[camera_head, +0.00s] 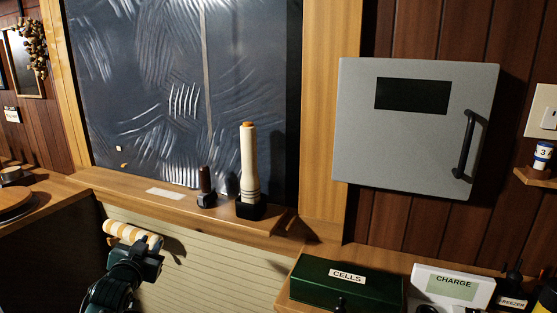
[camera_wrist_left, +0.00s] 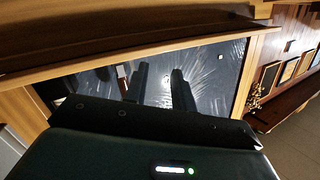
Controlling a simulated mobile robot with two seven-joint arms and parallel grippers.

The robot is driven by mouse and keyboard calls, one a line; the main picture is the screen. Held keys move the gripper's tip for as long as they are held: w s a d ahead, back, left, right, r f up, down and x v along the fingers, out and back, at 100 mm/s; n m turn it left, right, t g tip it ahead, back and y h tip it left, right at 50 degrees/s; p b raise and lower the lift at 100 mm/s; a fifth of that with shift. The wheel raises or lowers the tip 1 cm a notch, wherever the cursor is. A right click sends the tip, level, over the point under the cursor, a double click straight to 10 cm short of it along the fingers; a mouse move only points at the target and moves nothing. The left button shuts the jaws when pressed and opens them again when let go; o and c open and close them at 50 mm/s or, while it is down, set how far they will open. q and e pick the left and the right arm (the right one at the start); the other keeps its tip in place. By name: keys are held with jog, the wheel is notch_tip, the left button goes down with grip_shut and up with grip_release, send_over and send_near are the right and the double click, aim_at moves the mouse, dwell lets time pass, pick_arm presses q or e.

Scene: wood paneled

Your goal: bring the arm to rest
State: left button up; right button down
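My left gripper (camera_head: 150,243) is low at the left of the head view, in front of the pale ribbed panel below the window ledge. My right gripper is not in view.
A wooden ledge (camera_head: 125,195) under the dark pane (camera_head: 190,70) holds a cream stick in a black base (camera_head: 249,170) and a short dark one (camera_head: 205,185). At right are a grey wall cabinet (camera_head: 400,135), a green CELLS box (camera_head: 330,290) and a CHARGE unit (camera_head: 452,285).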

pick_arm(q)
jog(key=s+d+f+g+h, duration=0.2)
jog(key=s+d+f, duration=0.7)
jog(key=s+f, duration=0.55)
jog(key=s+d+f+g, duration=0.1)
jog(key=s+d, duration=0.2)
jog(key=s, duration=0.4)
jog(key=s+d+f+g+h, duration=0.1)
jog(key=s+d+f, duration=0.1)
jog(key=s, duration=0.5)
jog(key=s+d+f+g+h, duration=0.1)
jog(key=s+d+f, duration=0.1)
jog(key=s+d, duration=0.2)
jog(key=s, duration=0.3)
jog(key=shift+s+f+g, duration=0.15)
jog(key=shift+s+g, duration=0.15)
jog(key=shift+s, duration=0.05)
